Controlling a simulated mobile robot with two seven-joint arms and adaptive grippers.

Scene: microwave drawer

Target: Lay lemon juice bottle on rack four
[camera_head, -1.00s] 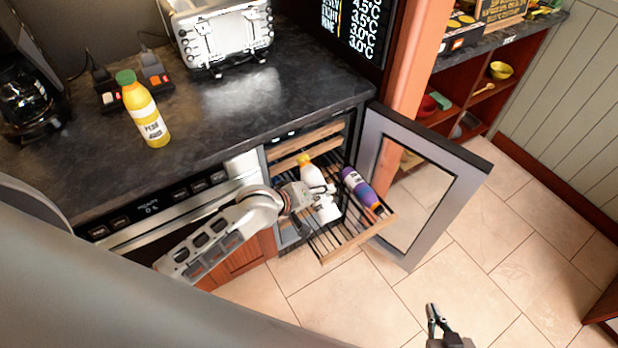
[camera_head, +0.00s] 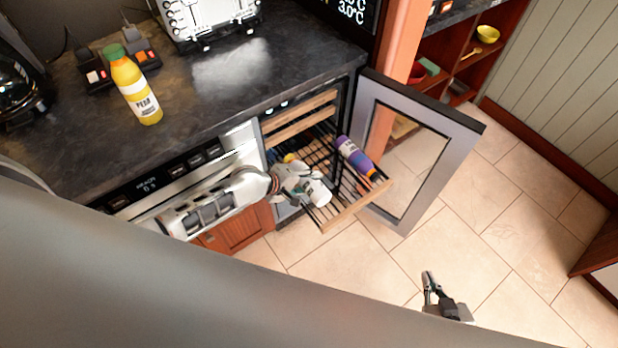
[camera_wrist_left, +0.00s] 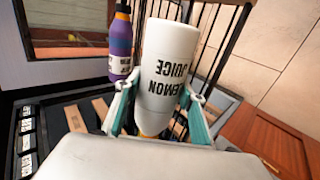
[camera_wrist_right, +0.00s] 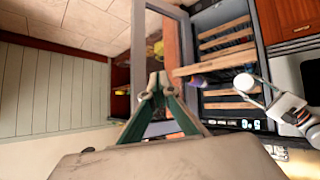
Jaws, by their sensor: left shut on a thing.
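The lemon juice bottle (camera_wrist_left: 164,75) is white with black lettering and a yellow end. In the left wrist view it lies between the two fingers of my left gripper (camera_wrist_left: 155,115), which is shut on it. In the head view my left gripper (camera_head: 300,182) holds the bottle (camera_head: 318,192) low over the pulled-out rack (camera_head: 350,208). I cannot tell whether the bottle touches the rack wires. My right gripper (camera_head: 430,283) hangs over the floor, away from the cooler. In the right wrist view its fingertips (camera_wrist_right: 157,80) are close together with nothing seen between them.
A purple bottle (camera_head: 356,157) lies on the same rack, right of the lemon juice. The cooler door (camera_head: 425,130) stands open to the right. A yellow pear juice bottle (camera_head: 135,88) and a toaster (camera_head: 208,18) stand on the counter (camera_head: 270,70). The floor in front is clear.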

